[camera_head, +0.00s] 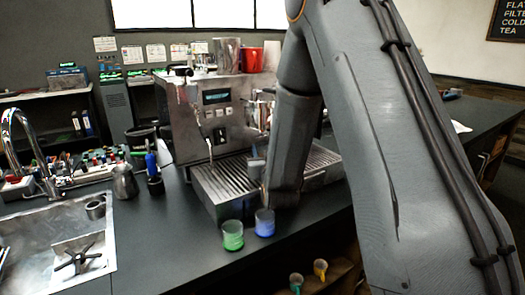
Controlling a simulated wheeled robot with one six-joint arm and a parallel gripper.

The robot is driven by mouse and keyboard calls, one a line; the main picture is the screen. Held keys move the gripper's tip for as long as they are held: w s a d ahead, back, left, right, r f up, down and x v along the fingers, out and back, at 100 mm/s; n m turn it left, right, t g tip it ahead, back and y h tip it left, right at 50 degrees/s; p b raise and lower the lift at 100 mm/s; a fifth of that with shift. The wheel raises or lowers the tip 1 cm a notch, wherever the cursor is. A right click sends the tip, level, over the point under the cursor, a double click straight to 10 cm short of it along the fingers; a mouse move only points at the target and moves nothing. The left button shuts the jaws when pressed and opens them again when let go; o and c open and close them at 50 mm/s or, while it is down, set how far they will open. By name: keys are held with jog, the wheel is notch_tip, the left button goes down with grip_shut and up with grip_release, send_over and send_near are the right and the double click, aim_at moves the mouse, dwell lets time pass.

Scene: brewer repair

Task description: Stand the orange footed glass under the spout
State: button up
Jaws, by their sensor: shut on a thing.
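The espresso machine (215,115) stands on the dark counter, with a slotted metal drip tray (222,182) in front. My arm crosses the picture and ends over the right part of the tray, hiding part of the machine's front and any spout there. My gripper and anything in it are hidden behind my arm. I cannot make out an orange footed glass on the tray. A small orange-yellow vessel (320,269) is low down below the counter's front edge; whether it has a foot is too small to tell.
A green glass (233,236) and a blue glass (265,223) stand at the counter's front edge, close before the drip tray. A metal pitcher (124,182) and the sink (70,245) are to the left. Cups, including a red one (252,60), stand on the machine.

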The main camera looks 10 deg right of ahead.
jog(key=shift+f, duration=0.2)
jog(key=o, duration=1.2)
jog(key=shift+r, duration=0.2)
jog(key=s, duration=0.7)
jog(key=s+b, duration=0.1)
jog(key=s, duration=0.2)
jog(key=shift+s+a, duration=0.15)
jog(key=shift+a, duration=0.25)
jog(key=shift+s, duration=0.85)
jog(key=shift+a+p, duration=0.1)
jog(key=shift+p, duration=0.2)
